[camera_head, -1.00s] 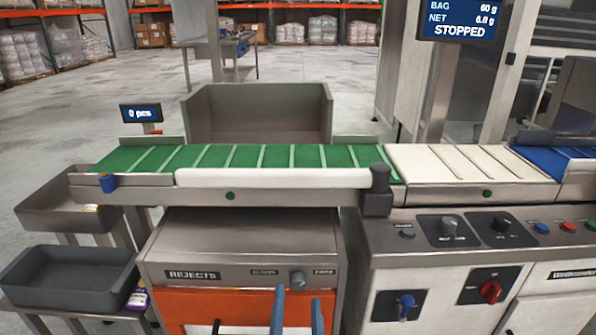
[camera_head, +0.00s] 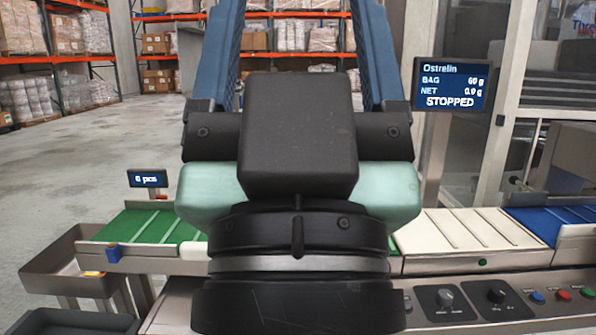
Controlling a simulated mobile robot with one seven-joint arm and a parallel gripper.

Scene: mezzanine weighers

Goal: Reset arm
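My gripper (camera_head: 298,30) is raised close in front of the head camera and fills the middle of the view. Its two blue fingers point up and stand wide apart, with only the background showing between them. The fingertips run out of the top edge. My black and pale-green wrist hides much of the green belt (camera_head: 150,226) and what lies behind and below it.
The weigher screen (camera_head: 452,84) reads STOPPED. The white belt (camera_head: 465,229) and blue belt (camera_head: 560,221) run to the right. A grey bin (camera_head: 62,262) stands left, with a dark tray (camera_head: 70,322) at the bottom edge. Open floor lies behind on the left.

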